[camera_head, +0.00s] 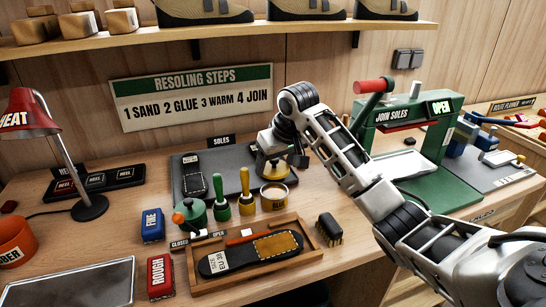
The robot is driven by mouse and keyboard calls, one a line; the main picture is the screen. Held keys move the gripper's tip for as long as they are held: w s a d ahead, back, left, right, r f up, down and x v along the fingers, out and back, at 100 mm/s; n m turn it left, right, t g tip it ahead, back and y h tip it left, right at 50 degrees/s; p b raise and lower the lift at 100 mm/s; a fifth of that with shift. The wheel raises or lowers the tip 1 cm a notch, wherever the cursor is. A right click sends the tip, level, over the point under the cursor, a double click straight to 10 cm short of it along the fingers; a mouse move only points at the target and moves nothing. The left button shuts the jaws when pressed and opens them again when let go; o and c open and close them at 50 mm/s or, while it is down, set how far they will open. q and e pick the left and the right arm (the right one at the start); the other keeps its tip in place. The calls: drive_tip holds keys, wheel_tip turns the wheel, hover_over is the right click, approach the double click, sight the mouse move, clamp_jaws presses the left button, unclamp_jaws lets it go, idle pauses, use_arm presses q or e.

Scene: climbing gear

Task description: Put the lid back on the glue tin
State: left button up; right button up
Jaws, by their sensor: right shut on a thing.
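The glue tin (275,198) stands open on the bench, right of the middle, with a yellow label and pale tan glue showing inside. My right gripper (274,158) is just above and behind it in the picture, pointing down. It is shut on what looks like the lid (271,170), a pale disc partly hidden by the fingers. The lid appears apart from the tin's rim; the exact gap is hard to tell. My left gripper is not in view.
A green-handled tool (219,190) and a yellow-handled tool (246,186) stand upright close left of the tin. A green pot (190,216) is further left. A wooden tray (213,285) with a sole lies in front, beside a dark brush (329,229). A green press (440,150) stands right.

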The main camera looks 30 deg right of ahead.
drive_tip(key=shift+f, duration=2.85)
drive_tip(key=shift+s+f, duration=0.1)
drive_tip(key=shift+f, duration=0.1)
drive_tip(key=o, duration=1.1)
drive_tip(key=shift+o, duration=0.2)
drive_tip(key=shift+r, duration=3.55)
clamp_jaws()
